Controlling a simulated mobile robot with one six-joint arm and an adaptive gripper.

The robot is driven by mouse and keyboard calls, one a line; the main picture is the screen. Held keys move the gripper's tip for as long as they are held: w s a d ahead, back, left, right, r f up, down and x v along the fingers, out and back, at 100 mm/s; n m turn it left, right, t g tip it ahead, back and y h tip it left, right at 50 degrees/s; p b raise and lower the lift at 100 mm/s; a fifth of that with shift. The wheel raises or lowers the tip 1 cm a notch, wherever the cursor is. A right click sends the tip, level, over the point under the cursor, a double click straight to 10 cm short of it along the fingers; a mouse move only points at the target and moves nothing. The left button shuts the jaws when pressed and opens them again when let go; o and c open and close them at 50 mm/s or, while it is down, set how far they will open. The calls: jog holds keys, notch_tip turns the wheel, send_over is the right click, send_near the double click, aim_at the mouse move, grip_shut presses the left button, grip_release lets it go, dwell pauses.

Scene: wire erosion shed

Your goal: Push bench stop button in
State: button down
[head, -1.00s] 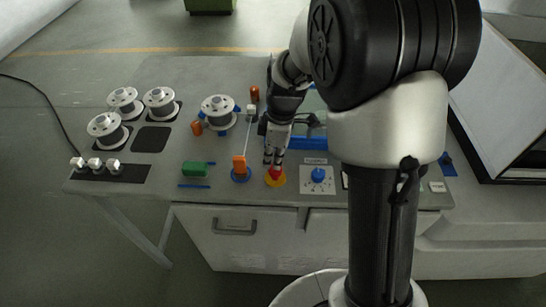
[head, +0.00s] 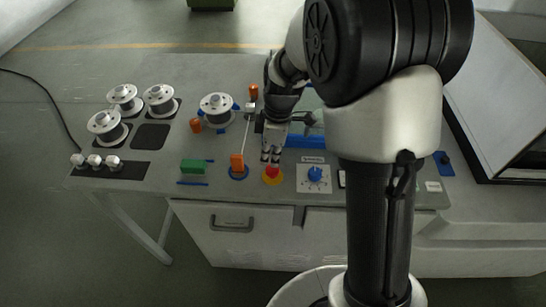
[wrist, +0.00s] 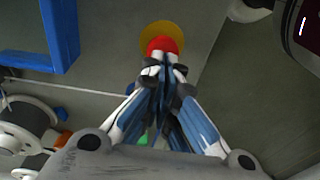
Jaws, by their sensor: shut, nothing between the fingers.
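The bench stop button is a red button (head: 272,170) on a round yellow base (head: 272,180), near the front edge of the bench. In the wrist view the red button (wrist: 163,44) and the yellow base (wrist: 155,31) show just beyond my fingertips. My gripper (head: 270,156) is shut and empty, pointing down just behind and above the button. In the wrist view its fingertips (wrist: 165,60) overlap the button's near edge. I cannot tell whether they touch it or whether the button is pressed in.
A green block (head: 194,166) lies further left. White spools (head: 216,107) stand behind. A blue frame (wrist: 60,38) shows in the wrist view.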

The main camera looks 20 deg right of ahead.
notch_tip(320, 180, up, 12)
jog(key=d+p, duration=0.1)
jog(key=p, duration=0.2)
jog(key=shift+w+d, duration=0.15)
jog(key=shift+d, duration=0.15)
jog(key=s+r+m+t, duration=0.2)
jog(key=s+r+m, duration=0.5)
jog(key=s+r, duration=0.3)
jog(key=s+d+m+t+h, duration=0.1)
jog(key=s+m+t, duration=0.1)
jog(key=s+m, duration=0.5)
jog(key=s, duration=0.6)
jog(key=shift+s+d+f+t+h, duration=0.15)
jog(key=shift+f+t+h, duration=0.15)
jog(key=shift+t, duration=0.1)
jog(key=shift+d+m, duration=0.1)
jog(key=shift+m, duration=0.2)
